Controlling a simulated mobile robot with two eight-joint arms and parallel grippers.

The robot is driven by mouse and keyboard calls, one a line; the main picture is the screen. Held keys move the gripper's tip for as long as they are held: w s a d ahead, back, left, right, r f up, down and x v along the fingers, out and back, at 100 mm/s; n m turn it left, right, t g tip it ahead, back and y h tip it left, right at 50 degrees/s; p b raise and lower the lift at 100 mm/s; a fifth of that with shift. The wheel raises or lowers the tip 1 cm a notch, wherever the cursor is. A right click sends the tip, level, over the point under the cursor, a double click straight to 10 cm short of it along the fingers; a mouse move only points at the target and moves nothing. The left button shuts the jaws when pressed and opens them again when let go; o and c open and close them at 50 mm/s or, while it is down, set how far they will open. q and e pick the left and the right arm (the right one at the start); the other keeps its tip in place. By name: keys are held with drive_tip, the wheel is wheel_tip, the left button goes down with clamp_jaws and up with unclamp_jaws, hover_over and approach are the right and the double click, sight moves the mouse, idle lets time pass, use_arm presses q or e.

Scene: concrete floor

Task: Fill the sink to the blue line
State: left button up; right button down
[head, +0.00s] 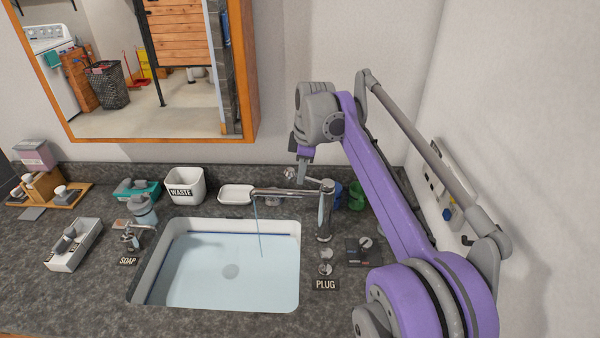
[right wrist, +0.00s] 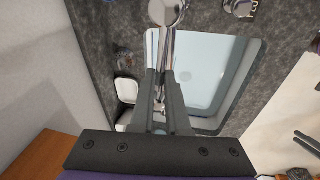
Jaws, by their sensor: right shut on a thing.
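The sink (head: 158,258) is set in the dark counter and holds pale blue water (head: 205,275). The blue line (head: 240,234) runs along the sink's inner wall; the water surface lies close to it, and I cannot tell the exact gap. The chrome faucet (head: 325,215) stands at the sink's right rear, and a thin water stream (head: 258,232) falls from its spout. In the right wrist view, the fingers (right wrist: 165,90) close around a chrome bar. My left gripper is not in view.
The PLUG label (head: 325,285) and small knobs (head: 326,261) lie right of the sink. A WASTE bin (head: 186,188), a white dish (head: 236,195) and a soap dispenser (head: 131,237) stand around its back and left. The mirror (head: 150,130) hangs behind.

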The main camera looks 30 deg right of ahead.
drive_tip(key=shift+s+d+r+t+y, duration=0.1)
drive_tip(key=shift+d+r+t+y, duration=0.2)
drive_tip(key=shift+r+y, duration=0.2)
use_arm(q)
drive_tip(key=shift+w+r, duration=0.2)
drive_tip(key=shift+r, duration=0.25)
use_arm(e)
drive_tip(key=c, duration=0.9)
unclamp_jaws()
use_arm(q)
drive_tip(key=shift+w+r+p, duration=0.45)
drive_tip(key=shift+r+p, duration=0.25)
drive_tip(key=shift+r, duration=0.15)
use_arm(e)
drive_tip(key=v, duration=1)
drive_tip(key=shift+s+r, duration=0.15)
drive_tip(key=shift+r, duration=0.15)
